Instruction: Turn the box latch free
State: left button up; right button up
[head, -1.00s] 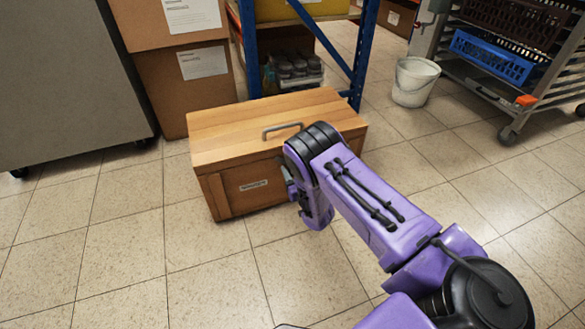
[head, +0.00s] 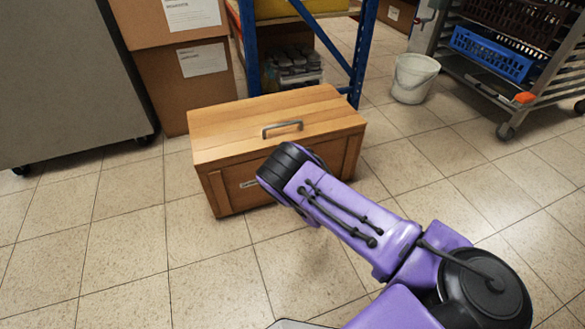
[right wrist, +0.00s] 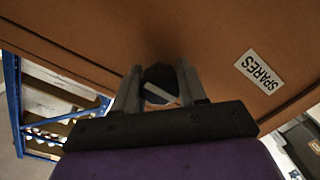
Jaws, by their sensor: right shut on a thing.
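The wooden box (head: 235,125) stands on the floor in the head view, lid down, with a grey handle (head: 282,126) on top. My right arm crosses in front of its front face and hides my right gripper there. In the right wrist view, the box front (right wrist: 225,40) fills most of the picture and carries a SPARES label (right wrist: 258,72). My right gripper (right wrist: 159,76) is shut on a dark round latch (right wrist: 160,78) with a pale strip across it. The latch's far side and mount are in shadow. My left gripper is in neither view.
Cardboard boxes (head: 188,85) and a blue-framed shelf (head: 357,50) stand behind the box. A grey cabinet (head: 65,80) is at left. A white bucket (head: 413,80) and a wheeled rack (head: 500,85) stand at back right. The floor (head: 120,240) in front is clear.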

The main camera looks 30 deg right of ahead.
jog(key=shift+s+d+f, duration=0.1)
dwell(0.5)
jog(key=o, duration=1)
jog(key=shift+o, duration=0.2)
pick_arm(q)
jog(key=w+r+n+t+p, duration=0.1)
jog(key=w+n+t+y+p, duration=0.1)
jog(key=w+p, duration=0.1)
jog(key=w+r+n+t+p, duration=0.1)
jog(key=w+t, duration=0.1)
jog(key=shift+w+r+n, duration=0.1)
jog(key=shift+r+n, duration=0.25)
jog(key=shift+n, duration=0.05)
pick_arm(e)
jog(key=v, duration=1)
jog(key=shift+s, duration=0.25)
